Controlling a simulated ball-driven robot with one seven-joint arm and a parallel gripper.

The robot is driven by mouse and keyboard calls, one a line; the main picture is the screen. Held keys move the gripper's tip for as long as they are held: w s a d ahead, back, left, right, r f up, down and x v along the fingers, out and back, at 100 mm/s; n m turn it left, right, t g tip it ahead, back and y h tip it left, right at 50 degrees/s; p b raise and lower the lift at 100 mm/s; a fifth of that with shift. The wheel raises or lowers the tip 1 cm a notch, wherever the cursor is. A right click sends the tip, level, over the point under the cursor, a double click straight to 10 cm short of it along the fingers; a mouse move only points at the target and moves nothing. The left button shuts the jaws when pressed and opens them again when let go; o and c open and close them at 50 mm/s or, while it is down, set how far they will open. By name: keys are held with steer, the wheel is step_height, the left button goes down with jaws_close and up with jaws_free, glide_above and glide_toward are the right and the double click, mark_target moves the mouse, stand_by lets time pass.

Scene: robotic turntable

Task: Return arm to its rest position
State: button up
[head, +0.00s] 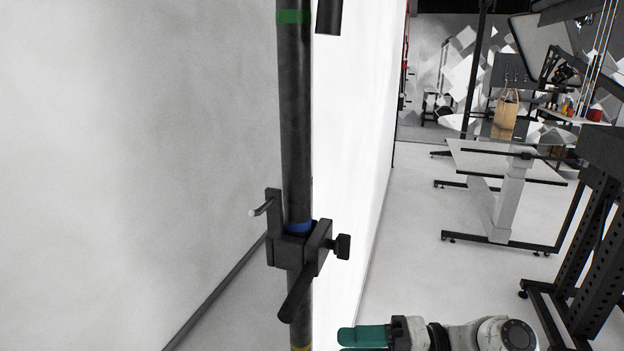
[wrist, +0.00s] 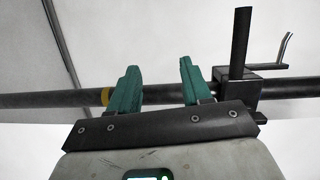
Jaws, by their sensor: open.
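My gripper (head: 362,341) is at the bottom of the head view, with green fingers pointing left toward a dark vertical pole (head: 296,130). In the wrist view my gripper (wrist: 158,85) is open, its two green fingers apart with nothing held between them. The pole (wrist: 45,99) runs across the wrist view behind the fingers. A black clamp (head: 290,250) with a lever and a knob sits on the pole at a blue band. The clamp (wrist: 236,90) is just right of the right finger in the wrist view; I cannot tell whether they touch.
A white wall panel (head: 130,130) stands behind the pole. A white-topped table (head: 500,160) and a black perforated frame (head: 585,240) stand at the right. A paper bag (head: 506,118) is farther back. The floor (head: 420,250) between panel and table is clear.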

steer(key=s+d+f+h, duration=0.2)
steer(key=s+f+h, duration=0.15)
steer(key=f, duration=0.25)
steer(key=s+d+f+m+t+h, duration=0.1)
steer(key=s+d+f+h, duration=0.1)
steer(key=s+f, duration=0.35)
steer(key=s+d+f+h, duration=0.2)
steer(key=f+h, duration=0.1)
steer(key=f, duration=0.5)
steer(key=s+d+f+h, duration=0.1)
steer(key=s+d+h, duration=0.3)
steer(key=s, duration=0.5)
steer(key=s+d+f+g+h, duration=0.1)
steer(key=s+d+f+h, duration=0.1)
steer(key=s+d+h, duration=0.3)
steer(key=s+d, duration=0.4)
steer(key=s, duration=0.1)
steer(key=shift+d+f+n, duration=0.3)
